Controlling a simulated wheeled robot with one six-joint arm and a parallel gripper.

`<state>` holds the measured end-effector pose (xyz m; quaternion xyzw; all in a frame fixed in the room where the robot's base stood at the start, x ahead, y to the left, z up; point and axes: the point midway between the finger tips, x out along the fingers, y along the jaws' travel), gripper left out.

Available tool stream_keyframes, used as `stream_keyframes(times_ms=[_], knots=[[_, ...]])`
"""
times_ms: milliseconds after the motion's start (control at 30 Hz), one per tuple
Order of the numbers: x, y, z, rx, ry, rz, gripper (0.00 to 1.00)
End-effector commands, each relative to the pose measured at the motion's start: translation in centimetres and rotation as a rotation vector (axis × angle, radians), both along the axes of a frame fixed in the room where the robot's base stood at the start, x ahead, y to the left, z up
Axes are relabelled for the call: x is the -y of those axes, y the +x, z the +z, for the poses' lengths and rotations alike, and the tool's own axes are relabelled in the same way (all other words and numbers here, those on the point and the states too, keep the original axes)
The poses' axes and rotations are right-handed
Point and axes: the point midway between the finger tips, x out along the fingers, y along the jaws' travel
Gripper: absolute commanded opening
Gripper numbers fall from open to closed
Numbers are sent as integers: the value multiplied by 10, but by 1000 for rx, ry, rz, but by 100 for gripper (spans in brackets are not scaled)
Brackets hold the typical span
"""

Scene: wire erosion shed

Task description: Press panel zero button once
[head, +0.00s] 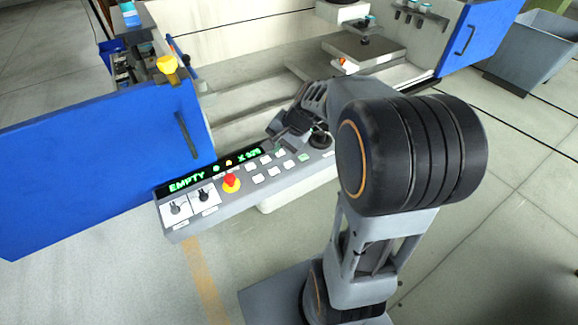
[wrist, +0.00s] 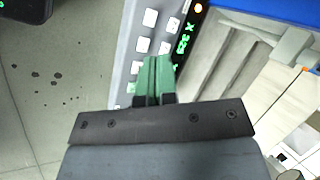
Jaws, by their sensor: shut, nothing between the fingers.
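The grey control panel (head: 237,198) juts out at the front of the machine, with rows of small pale buttons (head: 260,178) and a greenish button (head: 303,157). It also shows in the wrist view (wrist: 128,45). The labels are too small to read, so I cannot tell which button is zero. My gripper (head: 278,147) is over the panel's right half, near the display edge. In the wrist view, its green fingers (wrist: 155,62) are closed together and empty, with tips over the button area. They hide part of it, and I cannot tell whether they touch a button.
A red stop knob (head: 231,182), two rotary switches (head: 203,196) and a black joystick (head: 320,140) stand on the panel. The display (head: 188,183) reads EMPTY and an X value. An open blue door (head: 100,165) lies left. Floor is clear in front.

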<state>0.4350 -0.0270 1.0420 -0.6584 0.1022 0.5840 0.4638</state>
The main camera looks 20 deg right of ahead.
Motion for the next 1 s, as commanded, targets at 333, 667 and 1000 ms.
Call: stream_keyframes(times_ms=[333, 667, 1000], knots=[[65, 73, -68, -95, 367, -467, 0], [78, 84, -78, -104, 429, -546, 0], [78, 83, -80, -105, 426, -543, 0]])
